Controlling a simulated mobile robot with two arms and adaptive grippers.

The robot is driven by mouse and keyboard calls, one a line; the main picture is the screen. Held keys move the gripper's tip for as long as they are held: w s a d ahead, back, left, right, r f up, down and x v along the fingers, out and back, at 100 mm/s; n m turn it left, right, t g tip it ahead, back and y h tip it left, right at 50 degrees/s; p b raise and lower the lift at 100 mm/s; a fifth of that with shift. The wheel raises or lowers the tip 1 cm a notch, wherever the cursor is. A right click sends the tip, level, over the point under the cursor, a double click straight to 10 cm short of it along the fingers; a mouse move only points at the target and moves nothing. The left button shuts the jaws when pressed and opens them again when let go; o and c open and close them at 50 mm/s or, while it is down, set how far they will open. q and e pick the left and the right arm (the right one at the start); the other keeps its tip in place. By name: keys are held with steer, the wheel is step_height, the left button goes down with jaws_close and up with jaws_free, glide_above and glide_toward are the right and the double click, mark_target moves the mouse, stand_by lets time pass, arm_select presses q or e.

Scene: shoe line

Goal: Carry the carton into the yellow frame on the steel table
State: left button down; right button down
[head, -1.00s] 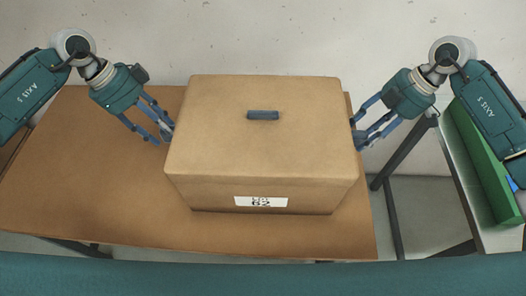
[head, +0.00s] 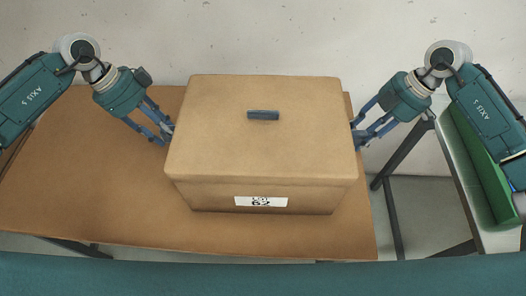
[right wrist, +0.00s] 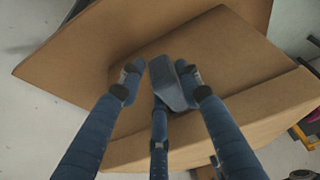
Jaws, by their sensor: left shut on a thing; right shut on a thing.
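The carton (head: 262,140) is a large tan box with a blue-grey handle on top and a white label reading "LOT 62" on its front. It sits on a brown table (head: 90,180). My left gripper (head: 167,134) is shut at the carton's left side; what its fingers hold is mostly hidden. My right gripper (head: 358,138) is at the carton's right side. In the right wrist view its fingers (right wrist: 158,82) are closed around a blue-grey side handle (right wrist: 172,85). I cannot make out the yellow frame or the steel table for certain.
Small yellow and dark things show at the right edge of the right wrist view. A plain wall stands behind the brown table.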

arm_select(q)
steer(key=shift+w+r, duration=0.1)
steer(key=shift+r, duration=0.15)
arm_select(e)
steer(key=shift+w+r, duration=0.15)
steer(key=shift+r, duration=0.1)
